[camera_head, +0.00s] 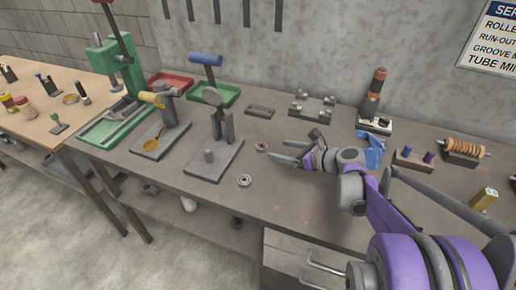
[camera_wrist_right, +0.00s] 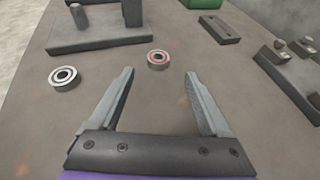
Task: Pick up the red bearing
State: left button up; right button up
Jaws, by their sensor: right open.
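The red bearing (camera_head: 262,146) is a small ring lying flat on the grey workbench (camera_head: 285,205). In the right wrist view the red bearing (camera_wrist_right: 158,59) shows a red ring inside a metal rim, just beyond the fingertips and between their lines. My right gripper (camera_head: 282,152) is open and empty, reaching in from the right with its fingers pointing at the bearing. Its two spread fingers also show in the right wrist view (camera_wrist_right: 160,72). My left gripper is in neither view.
A plain metal bearing (camera_head: 245,180) lies nearer the bench front; it also shows in the right wrist view (camera_wrist_right: 64,77). A press with a blue handle (camera_head: 206,59) stands on a grey plate to the left. A slotted block (camera_head: 260,111) lies behind. A blue cloth (camera_head: 373,150) is to the right.

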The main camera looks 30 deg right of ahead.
aim_at(264, 147)
jog(key=x, duration=0.6)
jog(key=shift+w+a+f, duration=0.2)
jog(key=shift+w+f, duration=0.05)
grip_shut()
